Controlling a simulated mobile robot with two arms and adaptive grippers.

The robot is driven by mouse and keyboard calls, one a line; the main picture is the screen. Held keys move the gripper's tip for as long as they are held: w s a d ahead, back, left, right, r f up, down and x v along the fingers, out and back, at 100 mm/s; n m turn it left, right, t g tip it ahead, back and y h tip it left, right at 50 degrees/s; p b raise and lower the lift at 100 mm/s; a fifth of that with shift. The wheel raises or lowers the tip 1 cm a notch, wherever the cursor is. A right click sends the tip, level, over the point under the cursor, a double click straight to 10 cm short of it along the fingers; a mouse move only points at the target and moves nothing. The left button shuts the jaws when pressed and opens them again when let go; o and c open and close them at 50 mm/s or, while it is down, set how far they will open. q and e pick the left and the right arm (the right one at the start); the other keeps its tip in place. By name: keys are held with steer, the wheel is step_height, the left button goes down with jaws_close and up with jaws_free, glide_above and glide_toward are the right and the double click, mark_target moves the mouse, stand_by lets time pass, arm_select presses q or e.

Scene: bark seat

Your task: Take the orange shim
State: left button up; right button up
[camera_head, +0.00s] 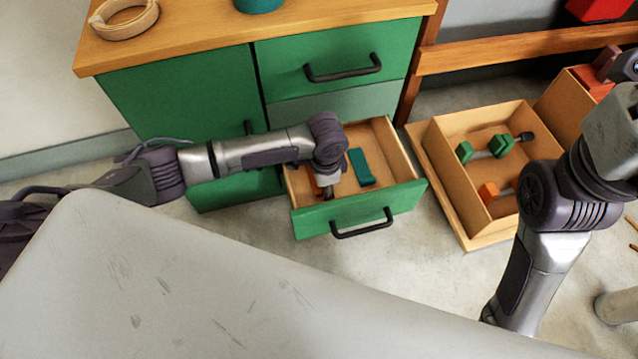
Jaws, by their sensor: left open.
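The orange shim (314,183) lies in the open drawer (366,211), mostly hidden by my left wrist and gripper. My left gripper (328,194) points down into the drawer, right beside or over the orange shim. It is open. I cannot tell whether its fingers touch the shim. A teal shim (361,167) lies in the drawer to the right of the gripper, apart from it. My right arm is at the right edge, raised over the wooden box; its fingers cannot be made out clearly.
The green cabinet (190,95) has a wooden top holding a tan ring (122,32) and a teal round object (259,3). The drawer's black handle (362,229) sticks out in front. A wooden box (445,150) with green and orange clamps stands on the floor to the right.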

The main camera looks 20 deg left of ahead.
arm_select(q)
jaws_close()
steer(key=shift+r, duration=0.2)
